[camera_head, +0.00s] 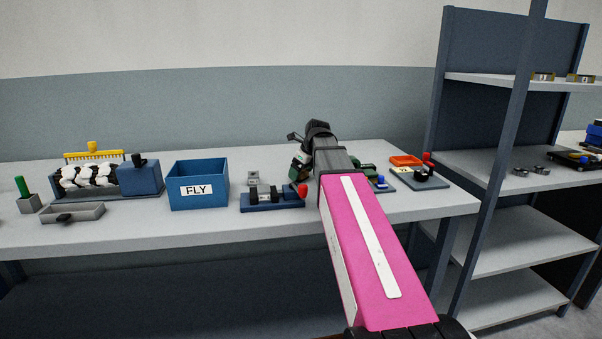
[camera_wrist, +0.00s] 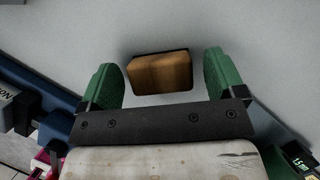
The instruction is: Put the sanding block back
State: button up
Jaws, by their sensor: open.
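A brown wooden block (camera_wrist: 160,74), which looks like the sanding block, lies on the grey bench top in the wrist view. A thin dark edge shows along its far side. My gripper (camera_wrist: 160,60) is open, with one green finger on each side of the block and a gap to each. The block is not held. In the head view my pink arm reaches over the bench, and my gripper (camera_head: 300,165) is mostly hidden behind it. The block is not visible there.
On the bench (camera_head: 130,235) stand a blue FLY box (camera_head: 198,205), a blue fixture with a red knob (camera_head: 272,203), a roller unit (camera_head: 95,190), a grey tray (camera_head: 72,220) and an orange tray (camera_head: 405,160). A shelf rack (camera_head: 500,195) stands at the right.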

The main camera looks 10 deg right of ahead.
jog(key=v, duration=1.1)
jog(key=shift+r, duration=0.3)
